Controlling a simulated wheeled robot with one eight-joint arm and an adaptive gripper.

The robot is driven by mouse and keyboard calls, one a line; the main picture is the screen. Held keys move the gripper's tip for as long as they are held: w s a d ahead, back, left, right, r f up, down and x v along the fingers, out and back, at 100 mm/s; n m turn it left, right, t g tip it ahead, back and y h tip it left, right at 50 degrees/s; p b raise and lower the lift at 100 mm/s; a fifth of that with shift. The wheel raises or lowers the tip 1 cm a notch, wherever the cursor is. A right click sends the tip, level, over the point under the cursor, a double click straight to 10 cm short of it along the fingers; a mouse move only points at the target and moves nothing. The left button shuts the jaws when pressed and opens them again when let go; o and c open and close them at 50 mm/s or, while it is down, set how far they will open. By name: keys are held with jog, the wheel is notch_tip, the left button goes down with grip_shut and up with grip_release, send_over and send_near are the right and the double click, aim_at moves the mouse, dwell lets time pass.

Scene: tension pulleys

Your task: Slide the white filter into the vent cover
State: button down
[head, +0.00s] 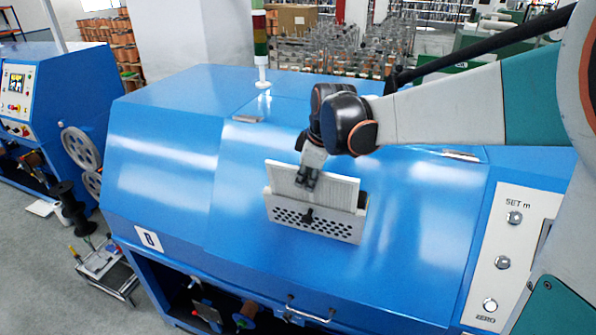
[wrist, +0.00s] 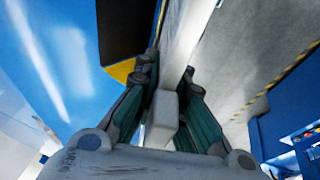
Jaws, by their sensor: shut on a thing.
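The white filter (head: 337,187) is a pale, finely ribbed panel standing tilted on the blue machine's sloping lid. My gripper (head: 306,180) is shut on it near its upper left part. In the wrist view the filter (wrist: 183,38) is seen nearly edge-on, with a pale block between my fingers (wrist: 166,88). The vent cover (head: 340,229) is a pale housing with rows of dark holes and a small dark knob in front. The filter's lower edge is hidden behind the cover's front, its upper part stands above it. How deep it sits I cannot tell.
The blue lid (head: 420,215) is clear around the cover. A metal handle (head: 307,313) is at its front edge. A control panel (head: 510,250) with knobs is at right. A signal light (head: 260,40) stands behind. Another blue machine (head: 60,95) is at left.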

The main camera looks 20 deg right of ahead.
aim_at(308, 200)
jog(key=shift+f, duration=0.2)
jog(key=shift+w+d+f+b, duration=0.15)
jog(key=shift+f+b, duration=0.55)
jog(key=shift+f, duration=0.05)
jog(key=shift+w+d+f+b, duration=0.1)
jog(key=shift+w+f+b, duration=0.05)
jog(key=shift+f+b, duration=0.6)
jog(key=shift+f, duration=0.15)
dwell(0.3)
jog(key=shift+w+d+f+b, duration=0.1)
jog(key=shift+w+f+b, duration=0.05)
jog(key=shift+f+b, duration=0.7)
jog(key=shift+f, duration=0.1)
dwell(0.4)
jog(key=shift+r, duration=0.25)
jog(key=shift+r, duration=0.1)
dwell(0.8)
jog(key=shift+f, duration=0.2)
jog(key=shift+f+b, duration=0.1)
jog(key=shift+b, duration=0.2)
